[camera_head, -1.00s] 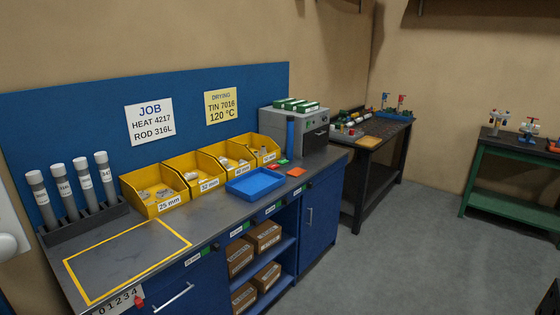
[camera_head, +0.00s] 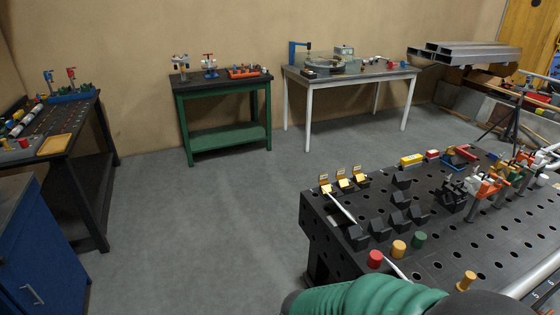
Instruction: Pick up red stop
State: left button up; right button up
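A short red cylinder (camera_head: 375,259), which looks like the red stop, stands upright near the left front edge of the black perforated table (camera_head: 440,265). An orange-yellow cylinder (camera_head: 399,249) and a green cylinder (camera_head: 419,240) stand in a row to its right, apart from it. A thin white strip lies just beside the red one. Neither of my grippers is in view. A green ribbed shape at the bottom edge hides the near part of the table; I cannot tell whether it is mine.
Black angled blocks (camera_head: 400,221) stand behind the cylinders. Clamps (camera_head: 488,186) fill the table's right side. Another yellow peg (camera_head: 466,281) stands at the front. A green bench (camera_head: 222,120) and white-legged table (camera_head: 350,75) are at the back wall. The grey floor left of the perforated table is clear.

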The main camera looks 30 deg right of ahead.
aim_at(376, 258)
jog(key=i+z, duration=0.2)
jog(key=i, duration=0.85)
jog(key=i+j+z, duration=0.1)
jog(key=i+z, duration=0.15)
jog(key=i, duration=0.85)
jog(key=z, duration=0.45)
jog(key=i+z, duration=0.15)
jog(key=z, duration=0.3)
jog(key=j+z, duration=0.1)
jog(key=z, duration=0.35)
jog(key=i+j+z, duration=0.1)
jog(key=z, duration=0.3)
jog(key=j+z, duration=0.1)
jog(key=z, duration=0.35)
jog(key=j+z, duration=0.1)
jog(key=z, duration=0.35)
jog(key=i, duration=0.05)
